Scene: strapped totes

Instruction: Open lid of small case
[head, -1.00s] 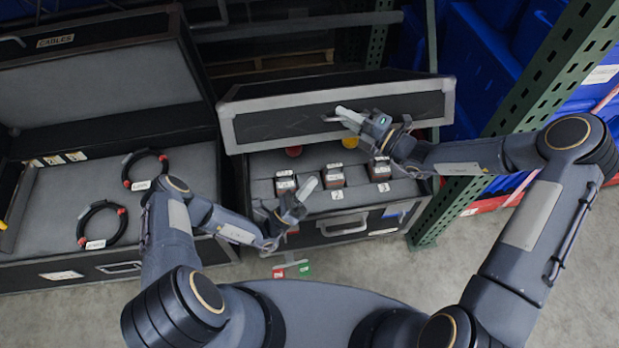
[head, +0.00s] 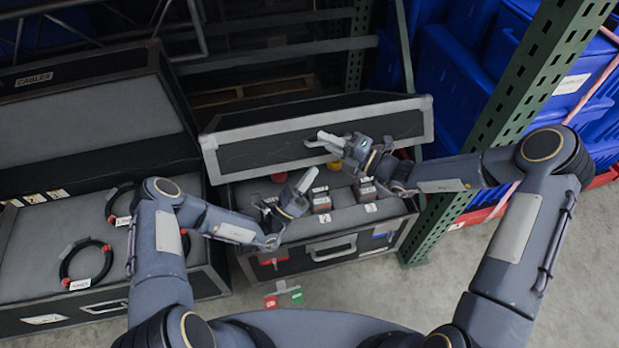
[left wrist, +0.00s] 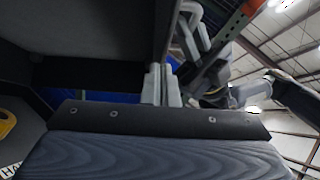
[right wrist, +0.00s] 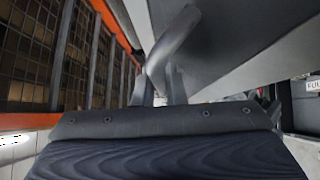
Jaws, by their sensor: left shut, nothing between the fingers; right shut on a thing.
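The small case (head: 355,245) is black with silver edges, at the middle of the head view. Grey foam inside holds several labelled blocks (head: 321,203) and round red and yellow items. My left gripper (head: 303,185) is shut and empty above the front left of the foam, hiding some contents. Its fingers (left wrist: 162,85) are together.
A large open case (head: 80,235) labelled CABLES, with coiled black cables (head: 85,262), stands close on the left. A green rack post (head: 480,150) and blue totes (head: 460,75) are at the right. Floor is clear front right.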

